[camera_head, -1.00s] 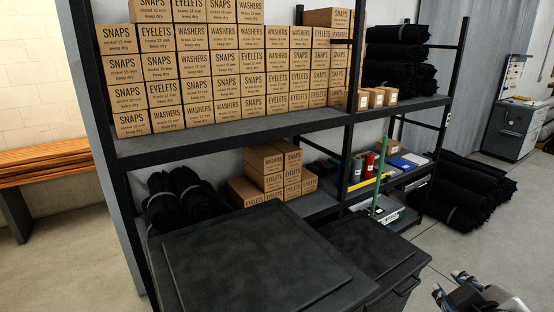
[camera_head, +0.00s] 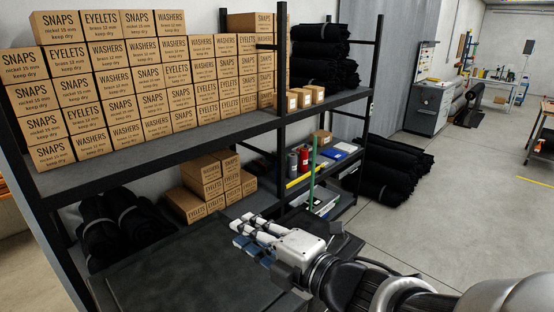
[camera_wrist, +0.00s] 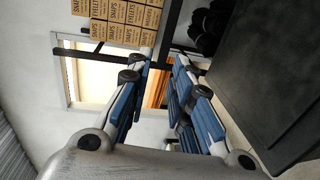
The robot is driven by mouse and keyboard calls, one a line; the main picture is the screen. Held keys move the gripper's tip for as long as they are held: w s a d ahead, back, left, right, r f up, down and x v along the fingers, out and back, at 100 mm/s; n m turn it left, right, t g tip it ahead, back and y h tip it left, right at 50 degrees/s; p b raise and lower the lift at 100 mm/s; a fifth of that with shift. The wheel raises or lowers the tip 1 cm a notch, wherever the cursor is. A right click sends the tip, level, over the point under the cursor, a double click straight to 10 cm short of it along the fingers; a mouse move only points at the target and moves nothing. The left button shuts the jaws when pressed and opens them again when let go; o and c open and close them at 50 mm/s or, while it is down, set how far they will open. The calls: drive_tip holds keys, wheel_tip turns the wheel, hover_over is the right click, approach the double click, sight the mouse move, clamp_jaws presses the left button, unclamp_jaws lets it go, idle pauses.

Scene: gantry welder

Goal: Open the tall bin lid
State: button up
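Two dark lidded bins stand in front of the shelving in the head view. The larger bin's flat black lid (camera_head: 175,265) lies closed at the lower left. The smaller bin's lid (camera_head: 347,244) is mostly hidden behind my gripper and arm. I cannot tell from these frames which bin is the tall one. My gripper (camera_head: 246,240) is over the right part of the larger lid, its fingers pointing left. In the wrist view my gripper (camera_wrist: 157,98) shows two blue-padded fingers apart with nothing between them. A black lid surface (camera_wrist: 272,65) fills the right of the wrist view.
A black shelf rack (camera_head: 200,135) behind the bins carries stacked cartons (camera_head: 125,80). Black rolls (camera_head: 325,55) lie on its upper shelf, with more on the floor (camera_head: 390,170). A green upright bar (camera_head: 312,175) stands by the lower shelf. The floor at right is open.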

drive_tip(key=x, duration=1.3)
drive_tip(key=shift+p, duration=0.35)
drive_tip(key=shift+f, duration=0.15)
drive_tip(key=shift+c, duration=0.3)
clamp_jaws()
drive_tip(key=shift+c, duration=2)
unclamp_jaws()
drive_tip(key=o, duration=0.5)
drive_tip(key=shift+c, duration=0.2)
drive_tip(key=shift+d, duration=0.1)
drive_tip(key=v, duration=1.2)
